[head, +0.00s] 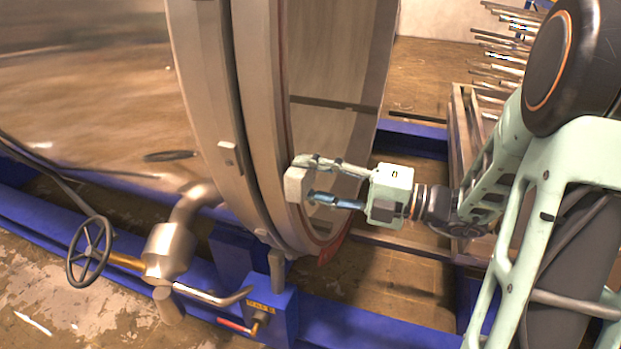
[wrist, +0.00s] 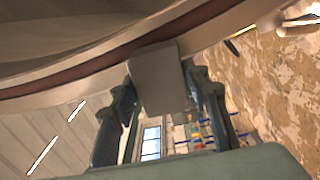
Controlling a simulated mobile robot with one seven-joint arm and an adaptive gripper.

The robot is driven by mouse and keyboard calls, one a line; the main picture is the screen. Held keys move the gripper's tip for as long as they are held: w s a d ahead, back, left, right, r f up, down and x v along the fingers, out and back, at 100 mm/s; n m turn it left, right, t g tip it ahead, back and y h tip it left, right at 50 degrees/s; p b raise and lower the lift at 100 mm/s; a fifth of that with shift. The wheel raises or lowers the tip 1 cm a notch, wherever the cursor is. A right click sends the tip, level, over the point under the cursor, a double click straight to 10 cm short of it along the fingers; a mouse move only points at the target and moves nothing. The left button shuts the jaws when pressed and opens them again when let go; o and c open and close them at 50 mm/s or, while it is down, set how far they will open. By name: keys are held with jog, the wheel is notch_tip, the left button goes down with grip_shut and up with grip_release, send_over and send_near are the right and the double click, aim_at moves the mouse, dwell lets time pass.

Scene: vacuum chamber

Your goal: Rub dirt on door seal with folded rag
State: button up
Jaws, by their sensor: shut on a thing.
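The folded rag (head: 296,187) is a pale grey-beige block at the rim of the round chamber opening. It also shows in the wrist view (wrist: 162,85). My gripper (head: 306,180) is shut on it, one finger on each side, reaching in from the right. The door seal (wrist: 95,68) is a reddish-brown curved band between pale metal rims. The rag's far end lies at this band in the wrist view; I cannot tell whether it presses on it. In the head view the seal (head: 282,90) is a thin reddish line. I cannot make out any distinct dirt patch.
The big metal chamber (head: 90,110) fills the left. A valve handwheel (head: 90,251) and pipe stand at lower left, beside blue frame beams (head: 350,318). A rack of metal rods (head: 505,50) is at the upper right. The worn floor is open at lower left.

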jog(key=shift+p+x, duration=0.55)
jog(key=shift+x, duration=0.5)
jog(key=shift+w+d+r+p, duration=0.15)
jog(key=shift+w+d+p, duration=0.15)
jog(key=shift+w+p, duration=0.3)
jog(key=shift+w+d+p, duration=0.25)
jog(key=shift+w+p, duration=0.15)
jog(key=shift+w, duration=0.2)
jog(key=shift+w+d+p, duration=0.3)
jog(key=shift+w+p, duration=0.05)
jog(key=shift+w, duration=0.3)
jog(key=shift+a+p, duration=0.15)
jog(key=shift+p, duration=0.45)
jog(key=shift+s+a+p, duration=0.25)
jog(key=shift+s+p, duration=0.05)
jog(key=shift+s, duration=0.35)
jog(key=shift+s+a+p, duration=0.25)
jog(key=shift+s+p, duration=0.1)
jog(key=shift+s, duration=0.25)
jog(key=shift+s+a+p, duration=0.2)
jog(key=shift+s+p, duration=0.1)
jog(key=shift+s, duration=0.35)
